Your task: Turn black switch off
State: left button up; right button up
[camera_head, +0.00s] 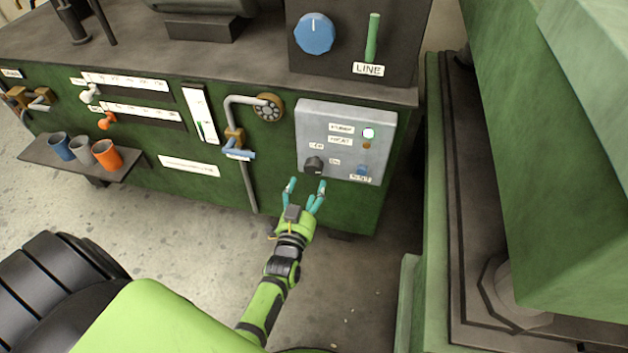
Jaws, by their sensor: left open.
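The black switch (314,166) is a round dark knob at the lower left of a grey control box (348,112) on the green machine front. Small labels sit to its left and right; their text is too small to read surely. My left gripper (307,188) has two teal fingers, spread apart and empty. Its fingertips point up at the box, just below the black switch in the picture. I cannot tell whether they touch the box. My right gripper is not in view.
The box also carries a lit white lamp (369,133) and a blue button (362,171). A pipe with a blue-handled valve (240,154) runs left of it. A shelf (60,163) with cups stands further left. A green machine (560,160) stands at the right.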

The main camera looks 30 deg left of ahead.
aim_at(312, 172)
pick_arm(q)
jog(key=shift+a+r+b+x, duration=0.15)
jog(key=shift+b+x, duration=0.15)
jog(key=shift+x, duration=1.5)
jog(key=shift+a+r+b+x, duration=0.1)
jog(key=shift+r+b+x, duration=0.15)
jog(key=shift+x, duration=1.5)
jog(key=shift+s, duration=0.1)
jog(key=c, duration=1.2)
